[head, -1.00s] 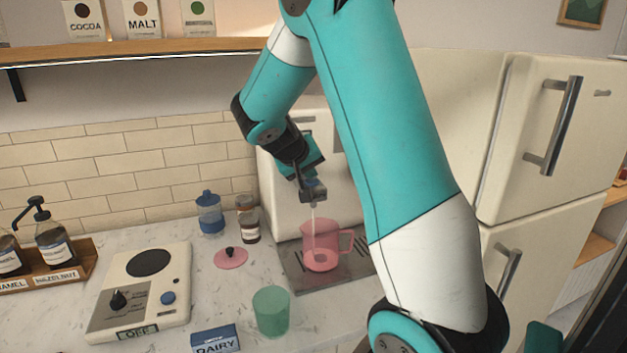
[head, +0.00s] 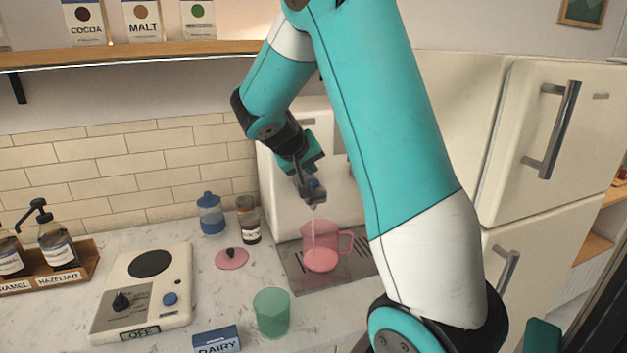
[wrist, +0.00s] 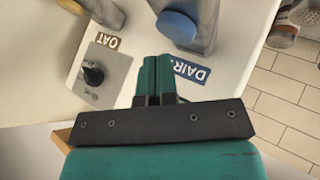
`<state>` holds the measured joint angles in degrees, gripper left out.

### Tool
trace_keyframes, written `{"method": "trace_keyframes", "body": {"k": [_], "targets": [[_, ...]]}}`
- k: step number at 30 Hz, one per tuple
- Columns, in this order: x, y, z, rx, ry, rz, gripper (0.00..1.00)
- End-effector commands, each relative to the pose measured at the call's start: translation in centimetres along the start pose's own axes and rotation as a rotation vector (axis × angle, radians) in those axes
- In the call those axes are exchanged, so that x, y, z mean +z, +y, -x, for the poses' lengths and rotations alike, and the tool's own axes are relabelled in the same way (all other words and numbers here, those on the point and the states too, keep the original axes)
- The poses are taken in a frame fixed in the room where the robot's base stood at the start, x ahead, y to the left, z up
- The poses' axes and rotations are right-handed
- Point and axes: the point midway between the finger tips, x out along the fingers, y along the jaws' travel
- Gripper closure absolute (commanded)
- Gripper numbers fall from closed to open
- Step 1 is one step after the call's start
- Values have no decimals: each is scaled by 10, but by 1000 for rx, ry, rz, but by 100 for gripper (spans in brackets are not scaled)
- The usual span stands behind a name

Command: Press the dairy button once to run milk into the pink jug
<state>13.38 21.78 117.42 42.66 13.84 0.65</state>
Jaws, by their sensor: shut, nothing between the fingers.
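The pink jug (head: 345,242) stands upright on the drip tray of the cream dispenser (head: 277,165), with pale liquid in its bottom. A thin white stream (head: 313,217) falls into it from the dispenser's grey spout. In the wrist view a round blue button (wrist: 178,27) sits on a grey block beside the DAIRY label (wrist: 193,73). My gripper (wrist: 154,60) is shut and empty, its tips just below the button in that view; I cannot tell whether they touch it. In the head view my gripper (head: 299,177) is above the jug, by the spout.
A black knob (wrist: 93,75) sits below the OAT label (wrist: 107,41). A green cup (head: 271,313), a DAIRY carton (head: 216,341), a pink lid (head: 231,258) and a scale-like unit (head: 145,290) are on the counter. Syrup bottles (head: 56,243) stand left. A fridge (head: 540,130) is right.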

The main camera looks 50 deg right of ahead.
Motion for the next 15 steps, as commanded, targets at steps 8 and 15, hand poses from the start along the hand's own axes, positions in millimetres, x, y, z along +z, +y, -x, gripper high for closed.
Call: {"method": "trace_keyframes", "body": {"k": [8, 15], "targets": [[-8, 8, 11, 0, 1, -1, 100], [-21, 21, 28, 0, 0, 0, 100]]}}
